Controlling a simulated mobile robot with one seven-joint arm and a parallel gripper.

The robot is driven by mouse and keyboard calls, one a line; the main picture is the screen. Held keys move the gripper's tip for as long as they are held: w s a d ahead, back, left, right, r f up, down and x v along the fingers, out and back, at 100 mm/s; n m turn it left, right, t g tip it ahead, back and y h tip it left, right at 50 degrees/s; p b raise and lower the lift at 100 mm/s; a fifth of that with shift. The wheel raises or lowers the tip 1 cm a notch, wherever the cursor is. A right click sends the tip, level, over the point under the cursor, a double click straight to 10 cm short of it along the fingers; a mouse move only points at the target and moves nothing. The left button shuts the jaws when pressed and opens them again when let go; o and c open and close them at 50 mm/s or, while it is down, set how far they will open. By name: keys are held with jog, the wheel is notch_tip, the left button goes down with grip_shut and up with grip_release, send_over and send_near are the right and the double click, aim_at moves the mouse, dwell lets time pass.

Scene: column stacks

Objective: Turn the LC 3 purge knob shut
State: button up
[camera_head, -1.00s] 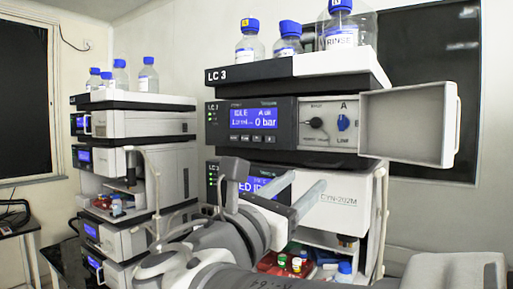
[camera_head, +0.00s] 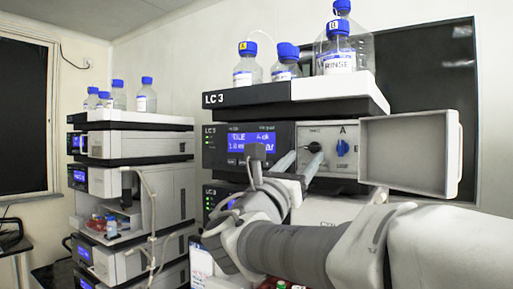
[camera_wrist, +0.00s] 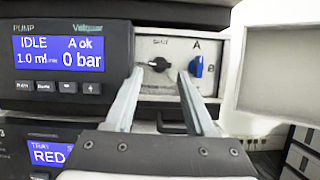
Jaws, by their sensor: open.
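The LC 3 stack's upper pump module has a small light panel with two knobs. The black purge knob (camera_head: 314,147) is on the left of the panel; it also shows in the wrist view (camera_wrist: 159,64), with its pointer lying roughly sideways. A blue knob (camera_head: 342,148) sits to its right, under the letter A, and shows in the wrist view (camera_wrist: 196,67). My gripper (camera_head: 299,160) is open and empty, in front of the panel. In the wrist view its two fingers (camera_wrist: 160,75) point at the panel, one to each side of the black knob. I cannot tell whether they touch the panel.
The pump display (camera_wrist: 62,53) reads IDLE, 1.0 ml and 0 bar. An open door (camera_head: 411,157) sticks out to the right of the panel. Blue-capped bottles (camera_head: 249,65) stand on top of the stack. A second instrument stack (camera_head: 130,140) stands to the left.

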aim_at(311, 149)
jog(key=shift+p+x, duration=0.3)
jog(key=shift+x, duration=1.6)
jog(key=shift+f, duration=0.1)
grip_shut()
